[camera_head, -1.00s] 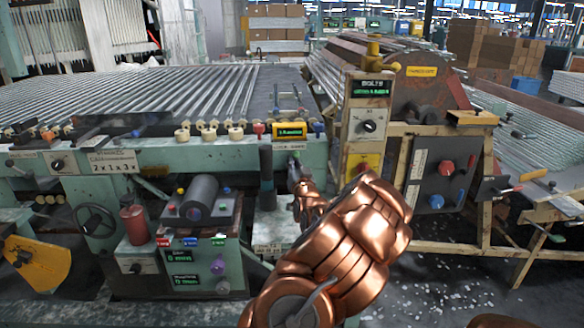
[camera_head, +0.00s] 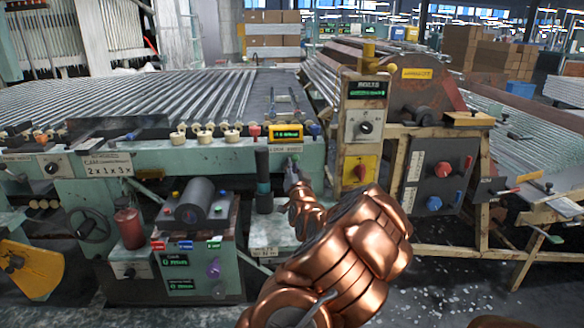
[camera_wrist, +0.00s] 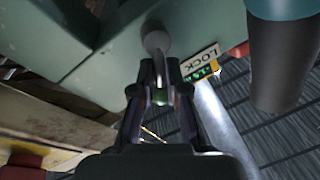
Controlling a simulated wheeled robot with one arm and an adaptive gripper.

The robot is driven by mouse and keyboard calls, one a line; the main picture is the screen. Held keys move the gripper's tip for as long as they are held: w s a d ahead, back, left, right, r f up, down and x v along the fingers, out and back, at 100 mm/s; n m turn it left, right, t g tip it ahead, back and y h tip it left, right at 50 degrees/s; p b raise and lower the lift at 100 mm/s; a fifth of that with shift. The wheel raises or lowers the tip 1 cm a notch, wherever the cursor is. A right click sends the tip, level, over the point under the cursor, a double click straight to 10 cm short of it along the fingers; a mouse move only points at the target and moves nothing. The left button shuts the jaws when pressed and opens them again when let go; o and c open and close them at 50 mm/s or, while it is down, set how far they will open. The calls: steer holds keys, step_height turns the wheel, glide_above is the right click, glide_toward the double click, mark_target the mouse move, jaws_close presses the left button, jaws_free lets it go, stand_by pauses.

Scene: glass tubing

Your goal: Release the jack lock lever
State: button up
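The jack lock lever (camera_wrist: 156,42) is a small grey lever with a rounded end on the teal machine frame, in the upper middle of the wrist view. A "LOCK" label (camera_wrist: 201,61) with a small green-lit display lies just right of it.
A dark cylinder (camera_wrist: 283,60) stands close to the right in the wrist view. In the head view are a yellow display (camera_head: 286,132), a control post (camera_head: 364,125) right of the gripper, and a roller unit (camera_head: 196,204) at left.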

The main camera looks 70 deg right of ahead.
steer(key=o, duration=0.4)
steer(key=shift+s, duration=0.1)
steer(key=v, duration=0.7)
steer(key=shift+a, duration=0.2)
steer(key=shift+s, duration=0.1)
stand_by(0.7)
